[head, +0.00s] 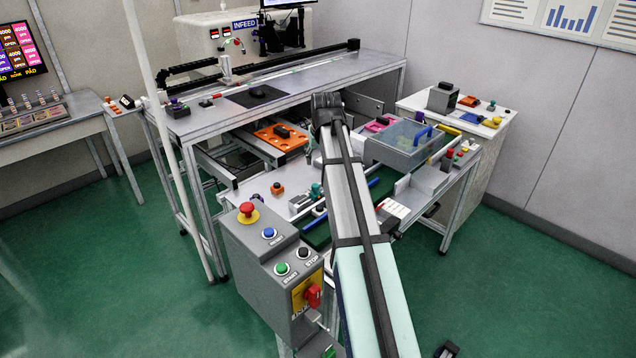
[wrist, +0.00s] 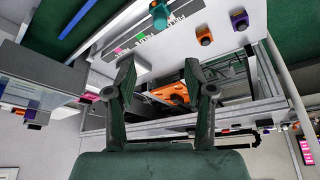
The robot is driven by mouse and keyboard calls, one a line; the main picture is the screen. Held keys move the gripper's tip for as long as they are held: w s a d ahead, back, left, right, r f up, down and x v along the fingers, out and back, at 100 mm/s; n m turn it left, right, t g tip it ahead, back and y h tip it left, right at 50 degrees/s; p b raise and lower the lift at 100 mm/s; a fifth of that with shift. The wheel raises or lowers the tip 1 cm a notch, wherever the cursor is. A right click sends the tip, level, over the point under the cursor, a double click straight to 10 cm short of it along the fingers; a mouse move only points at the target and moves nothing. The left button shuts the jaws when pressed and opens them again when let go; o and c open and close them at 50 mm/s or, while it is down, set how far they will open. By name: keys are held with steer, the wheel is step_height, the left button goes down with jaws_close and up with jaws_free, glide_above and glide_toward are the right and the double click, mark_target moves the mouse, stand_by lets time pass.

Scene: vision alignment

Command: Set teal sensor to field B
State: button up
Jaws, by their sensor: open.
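No field letter is readable, so I cannot tell which area is field B. My gripper (wrist: 160,76) is open, with nothing between its fingers.
An orange fixture plate (head: 282,138) lies behind the teal part. An orange block (head: 277,188) sits to its left. A grey control box (head: 270,270) with buttons stands in front.

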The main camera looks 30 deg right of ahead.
mark_target(315, 185)
steer(key=p+x, duration=0.3)
steer(key=x, duration=1.3)
steer(key=shift+a, duration=0.1)
jaws_close()
